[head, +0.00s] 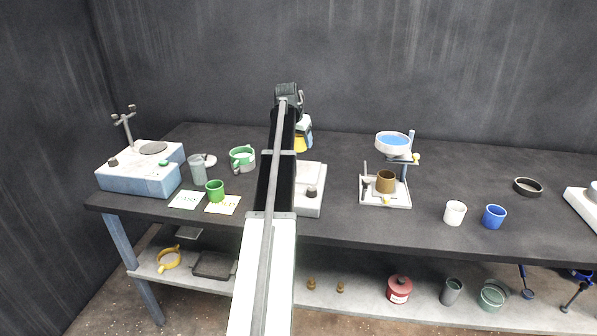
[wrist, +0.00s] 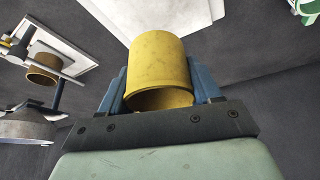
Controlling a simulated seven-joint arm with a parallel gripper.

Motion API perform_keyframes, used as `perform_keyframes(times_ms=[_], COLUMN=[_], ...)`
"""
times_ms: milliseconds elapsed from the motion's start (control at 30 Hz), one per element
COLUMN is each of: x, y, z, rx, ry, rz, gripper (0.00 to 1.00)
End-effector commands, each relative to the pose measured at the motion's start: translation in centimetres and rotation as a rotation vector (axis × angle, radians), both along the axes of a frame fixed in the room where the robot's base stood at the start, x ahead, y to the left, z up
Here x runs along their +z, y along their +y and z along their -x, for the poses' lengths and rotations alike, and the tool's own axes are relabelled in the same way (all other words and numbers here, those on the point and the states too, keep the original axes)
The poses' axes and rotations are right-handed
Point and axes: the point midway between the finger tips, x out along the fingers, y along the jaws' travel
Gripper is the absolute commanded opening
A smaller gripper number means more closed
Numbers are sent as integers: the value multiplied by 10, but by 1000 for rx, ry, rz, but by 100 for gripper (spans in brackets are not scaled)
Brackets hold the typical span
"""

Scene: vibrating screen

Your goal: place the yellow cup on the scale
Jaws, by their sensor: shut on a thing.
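The yellow cup (wrist: 160,62) is held between the blue fingers of my gripper (wrist: 158,84) in the wrist view. The fingers press its two sides and its open rim shows. In the head view the cup (head: 300,145) is partly hidden behind my arm, above the back of the table, with my gripper (head: 304,131) around it. A pale grey box with a dark knob, which looks like the scale (head: 311,204), stands nearer the front edge. My arm covers its left part. In the wrist view a pale flat surface (wrist: 150,14) shows beyond the cup, apparently the scale.
A stand (head: 372,196) with a blue-topped bowl and a brown cup is to the right. White (head: 455,213) and blue (head: 494,217) cups stand farther right. Green cups (head: 215,190), a grey cup (head: 197,170) and a blue-sided machine (head: 150,182) are left. The table between stand and scale is clear.

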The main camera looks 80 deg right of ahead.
Motion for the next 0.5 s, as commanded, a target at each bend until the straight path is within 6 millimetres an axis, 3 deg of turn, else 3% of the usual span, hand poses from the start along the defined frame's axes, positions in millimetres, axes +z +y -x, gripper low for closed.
perform_keyframes(times_ms=[33,100,267,500], x=[5,7,2,-29], y=[-12,-17,-12,-11], z=[-2,-2,0,0], rx=[-10,-28,-76,-83], ry=[1,2,-6,-8], rz=[-4,-10,-26,-27], gripper=[34,34,34,34])
